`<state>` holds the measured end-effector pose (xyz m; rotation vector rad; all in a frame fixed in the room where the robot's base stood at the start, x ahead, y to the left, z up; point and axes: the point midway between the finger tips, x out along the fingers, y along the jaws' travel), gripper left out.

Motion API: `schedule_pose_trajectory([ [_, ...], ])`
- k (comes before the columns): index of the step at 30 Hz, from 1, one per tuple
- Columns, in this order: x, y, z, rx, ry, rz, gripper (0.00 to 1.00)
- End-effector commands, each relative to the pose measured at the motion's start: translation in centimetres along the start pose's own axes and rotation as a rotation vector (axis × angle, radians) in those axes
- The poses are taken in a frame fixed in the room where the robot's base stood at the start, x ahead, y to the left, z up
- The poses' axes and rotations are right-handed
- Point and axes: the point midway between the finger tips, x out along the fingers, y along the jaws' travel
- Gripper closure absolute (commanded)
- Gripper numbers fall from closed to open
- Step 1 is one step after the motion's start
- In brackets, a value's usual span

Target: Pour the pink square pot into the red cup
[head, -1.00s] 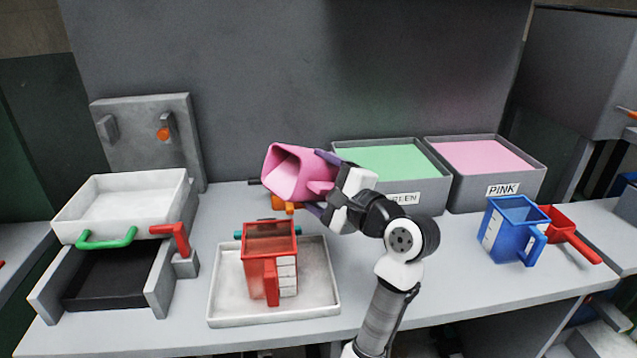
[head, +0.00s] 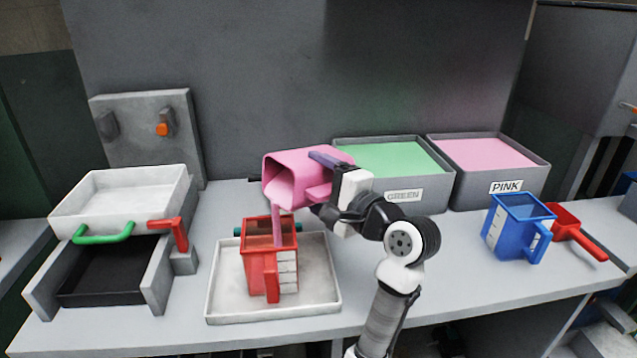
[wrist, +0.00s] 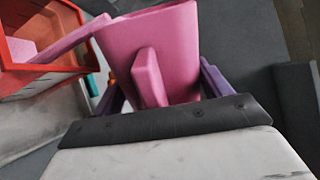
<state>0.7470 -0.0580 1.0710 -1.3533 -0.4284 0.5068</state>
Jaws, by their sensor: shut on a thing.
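The pink square pot (head: 291,178) is tipped on its side, its mouth facing left and down, above the back of the red cup. My gripper (head: 326,182) is shut on the pot from the right; its purple fingers also flank the pot in the wrist view (wrist: 165,85). A pink stream (head: 278,226) runs from the pot's lip down into the red cup (head: 270,262). The red cup stands upright with its handle toward the front. The wrist view shows the stream at the left, entering the cup (wrist: 22,50).
The red cup stands on a white tray (head: 325,300). A green-filled bin (head: 425,188) and a pink-filled bin (head: 535,182) stand at the back right. A blue cup (head: 510,225) and a red scoop (head: 580,240) are at right, a press (head: 70,215) at left.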

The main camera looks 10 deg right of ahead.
Motion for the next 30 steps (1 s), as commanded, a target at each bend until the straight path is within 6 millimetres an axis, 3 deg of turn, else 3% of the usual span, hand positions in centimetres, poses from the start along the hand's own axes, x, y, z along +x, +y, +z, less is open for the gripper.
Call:
schedule_pose_trajectory([
  [19,0.0,0.9,0.7,-0.256,-0.001,-0.001,0.49],
  [30,0.0,0.2,1.4,-0.366,-0.001,-0.001,0.49],
])
